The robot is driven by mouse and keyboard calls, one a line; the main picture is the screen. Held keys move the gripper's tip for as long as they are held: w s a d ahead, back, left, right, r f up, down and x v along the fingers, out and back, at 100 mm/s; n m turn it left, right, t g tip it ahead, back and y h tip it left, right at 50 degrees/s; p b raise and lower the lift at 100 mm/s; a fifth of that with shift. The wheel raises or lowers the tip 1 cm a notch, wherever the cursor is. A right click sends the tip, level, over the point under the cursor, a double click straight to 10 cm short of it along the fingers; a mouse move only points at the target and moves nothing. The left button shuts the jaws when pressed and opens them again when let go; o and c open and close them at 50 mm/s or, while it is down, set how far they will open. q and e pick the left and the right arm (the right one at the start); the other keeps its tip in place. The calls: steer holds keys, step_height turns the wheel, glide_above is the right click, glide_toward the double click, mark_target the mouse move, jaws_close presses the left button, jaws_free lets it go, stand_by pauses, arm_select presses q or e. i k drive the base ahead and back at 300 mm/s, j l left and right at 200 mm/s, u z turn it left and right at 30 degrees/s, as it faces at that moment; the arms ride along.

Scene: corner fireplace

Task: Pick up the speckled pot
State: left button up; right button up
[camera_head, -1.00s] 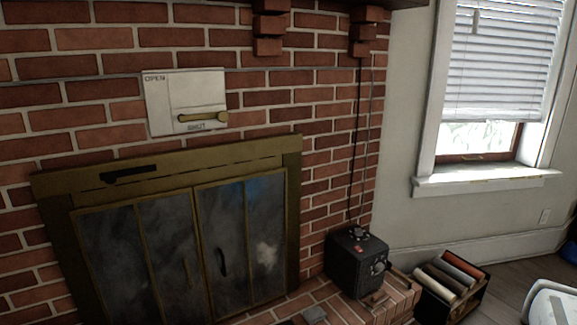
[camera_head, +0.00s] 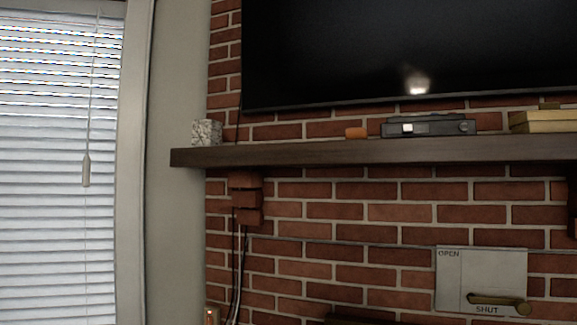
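The speckled pot (camera_head: 206,133) is a small, squarish pot with a mottled white and grey surface. It stands upright at the left end of the dark wooden mantel shelf (camera_head: 300,153). Nothing covers it from this side. Neither of my grippers shows in the head view.
A black device (camera_head: 428,126), a small orange object (camera_head: 357,133) and stacked yellowish boxes (camera_head: 543,121) sit farther right on the mantel. A large dark screen (camera_head: 400,50) hangs above. The damper plate (camera_head: 481,281) is below. A window with blinds (camera_head: 58,170) is at left.

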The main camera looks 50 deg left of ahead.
mark_target(207, 132)
steer(key=u, duration=2.1)
steer(key=i, duration=0.1)
steer(key=l+z, duration=0.05)
